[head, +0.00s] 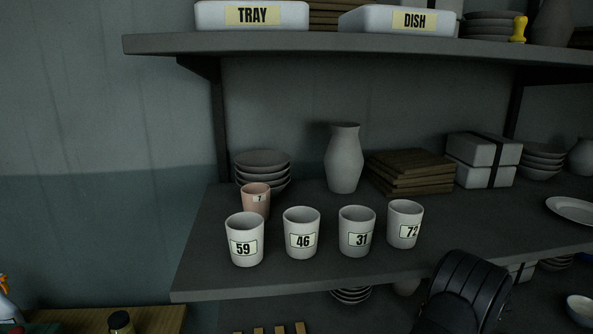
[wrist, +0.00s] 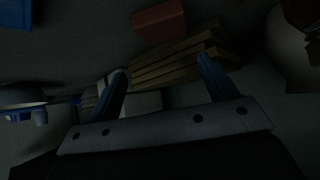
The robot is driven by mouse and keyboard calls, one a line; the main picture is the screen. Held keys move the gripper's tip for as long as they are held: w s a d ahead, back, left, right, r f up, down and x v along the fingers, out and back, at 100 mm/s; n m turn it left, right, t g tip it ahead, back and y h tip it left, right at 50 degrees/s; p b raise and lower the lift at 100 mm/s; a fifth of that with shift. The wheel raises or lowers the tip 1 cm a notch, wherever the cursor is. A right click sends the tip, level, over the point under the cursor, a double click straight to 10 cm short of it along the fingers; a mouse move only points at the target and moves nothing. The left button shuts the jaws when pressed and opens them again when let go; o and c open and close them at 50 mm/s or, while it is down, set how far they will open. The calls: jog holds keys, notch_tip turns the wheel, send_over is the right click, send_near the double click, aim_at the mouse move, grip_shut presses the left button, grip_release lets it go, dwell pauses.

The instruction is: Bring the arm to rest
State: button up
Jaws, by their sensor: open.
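My arm (head: 465,290) shows as a dark ribbed link at the lower right of the head view, in front of the lower part of the shelf. My gripper (wrist: 162,75) is seen only in the wrist view, where its two blue fingers stand apart with nothing between them. Beyond the fingers is a stack of wooden slats (wrist: 180,58) with a reddish block (wrist: 158,19) behind it. The wrist view is dark, and the gap to these things is hard to tell.
White cups numbered 59 (head: 244,240), 46 (head: 302,233), 31 (head: 357,231) and 72 (head: 405,224) stand upright along the front of the shelf (head: 215,275). A pink cup (head: 256,201), a vase (head: 344,160) and bowls (head: 262,165) stand behind. A plate (head: 572,209) lies right.

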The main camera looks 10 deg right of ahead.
jog(key=s+r+m, duration=0.1)
jog(key=s+r, duration=1.5)
jog(key=r, duration=0.3)
jog(key=s+d+r+g+h, duration=0.1)
jog(key=s+r, duration=1.5)
jog(key=r, duration=0.3)
jog(key=shift+m, duration=0.4)
jog(key=shift+d, duration=0.1)
